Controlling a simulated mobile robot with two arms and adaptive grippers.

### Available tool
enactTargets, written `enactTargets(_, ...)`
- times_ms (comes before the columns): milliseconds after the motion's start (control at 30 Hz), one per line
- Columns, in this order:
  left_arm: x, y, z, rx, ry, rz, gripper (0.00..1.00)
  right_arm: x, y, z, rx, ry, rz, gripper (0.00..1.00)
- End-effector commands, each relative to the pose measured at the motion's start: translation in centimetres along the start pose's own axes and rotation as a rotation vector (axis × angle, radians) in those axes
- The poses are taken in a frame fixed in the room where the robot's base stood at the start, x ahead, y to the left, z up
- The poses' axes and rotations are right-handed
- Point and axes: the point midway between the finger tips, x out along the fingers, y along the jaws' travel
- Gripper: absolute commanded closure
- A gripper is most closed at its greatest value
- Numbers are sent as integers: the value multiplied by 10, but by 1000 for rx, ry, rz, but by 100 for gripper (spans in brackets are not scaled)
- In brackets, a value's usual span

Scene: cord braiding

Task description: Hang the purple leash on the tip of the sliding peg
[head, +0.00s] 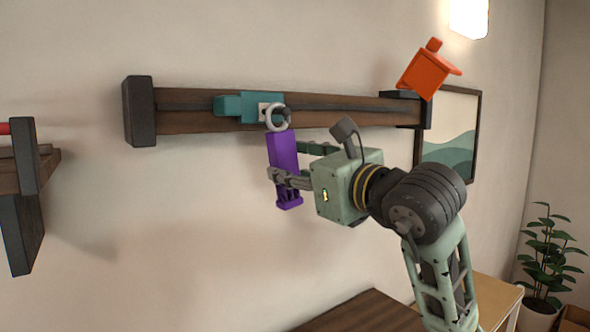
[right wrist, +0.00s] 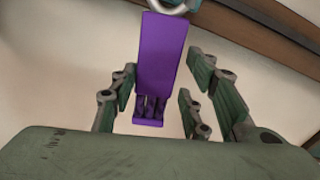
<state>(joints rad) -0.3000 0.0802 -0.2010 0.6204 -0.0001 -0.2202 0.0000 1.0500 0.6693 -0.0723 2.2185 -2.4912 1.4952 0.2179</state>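The purple leash (head: 283,150) hangs upright below a teal slider (head: 250,107) on the wall rail. Its silver ring (head: 277,118) is at the slider's dark peg tip (head: 286,113) and appears to be around it. My right gripper (head: 274,176) is at the leash's lower half. In the right wrist view, the leash (right wrist: 162,55) stands between the spread fingers of my right gripper (right wrist: 160,85), with gaps showing on both sides. The ring (right wrist: 178,5) is cut off at the top there. My left gripper is not in view.
The brown wall rail (head: 190,110) has dark end blocks. A dark wooden shelf (head: 25,185) is at the left. A brown tabletop (head: 365,315) is below. The wall beneath the rail is clear.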

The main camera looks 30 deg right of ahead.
Motion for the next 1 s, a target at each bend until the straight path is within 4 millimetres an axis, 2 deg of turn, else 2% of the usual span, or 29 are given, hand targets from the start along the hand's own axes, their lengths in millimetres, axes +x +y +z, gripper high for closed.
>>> enactTargets(100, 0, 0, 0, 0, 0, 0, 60, 0, 0, 0, 0, 0, 0, 44)
enactTargets(367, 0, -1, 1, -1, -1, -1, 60, 0, 0, -1, 0, 3, 0, 44)
enactTargets(500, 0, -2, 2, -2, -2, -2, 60, -7, -1, 0, 0, 1, -1, 44)
enactTargets(667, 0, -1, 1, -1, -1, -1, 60, -33, 0, 0, -4, 0, -3, 44)
enactTargets(900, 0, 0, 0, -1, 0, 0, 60, -85, -1, 0, -3, -1, -3, 44)
enactTargets(1000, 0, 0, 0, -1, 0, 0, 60, -101, -1, 0, -1, -1, -2, 44)
